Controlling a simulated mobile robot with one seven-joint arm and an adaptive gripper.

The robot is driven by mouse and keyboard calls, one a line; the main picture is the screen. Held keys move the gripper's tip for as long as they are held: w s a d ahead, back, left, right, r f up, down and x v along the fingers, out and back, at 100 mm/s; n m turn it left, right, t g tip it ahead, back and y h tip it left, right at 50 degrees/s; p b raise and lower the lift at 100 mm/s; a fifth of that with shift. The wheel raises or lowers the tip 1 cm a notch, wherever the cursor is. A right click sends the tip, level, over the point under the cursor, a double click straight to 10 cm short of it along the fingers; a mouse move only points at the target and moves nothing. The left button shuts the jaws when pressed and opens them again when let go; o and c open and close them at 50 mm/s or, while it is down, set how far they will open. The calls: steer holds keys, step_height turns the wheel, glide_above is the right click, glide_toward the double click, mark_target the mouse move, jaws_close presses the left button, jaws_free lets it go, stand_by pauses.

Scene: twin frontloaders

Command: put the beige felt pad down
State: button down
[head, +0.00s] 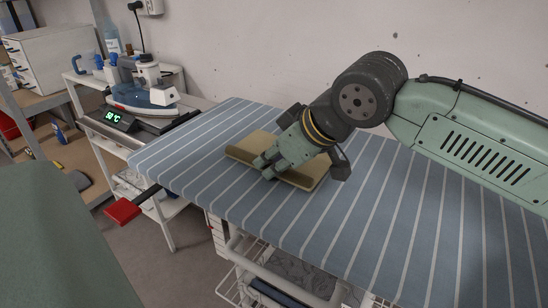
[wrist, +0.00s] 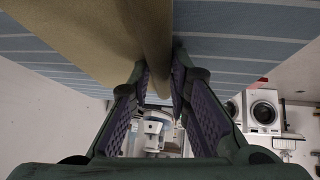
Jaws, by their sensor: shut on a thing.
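The beige felt pad (head: 246,148) is over the blue striped ironing board (head: 400,215), below and around my gripper (head: 264,168). The middle of the pad is partly hidden by my gripper in the head view. In the wrist view, the pad (wrist: 75,40) fills the upper left, and a raised fold of it runs between the fingers of my gripper (wrist: 158,75). My gripper is shut on this fold. The pad looks close to the striped cover; I cannot tell whether it rests fully on it.
A steam iron (head: 145,97) sits on its station at the board's left end, beside a display reading 50 °C (head: 115,119). A red-ended lever (head: 122,211) sticks out at the front left. The striped cover right of the pad is clear. A washing machine (wrist: 262,110) shows in the wrist view.

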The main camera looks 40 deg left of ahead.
steer(key=c, duration=1.5)
jaws_free()
steer(key=shift+r, duration=0.25)
steer(key=v, duration=1.2)
steer(key=shift+r+p, duration=0.3)
steer(key=shift+r, duration=0.1)
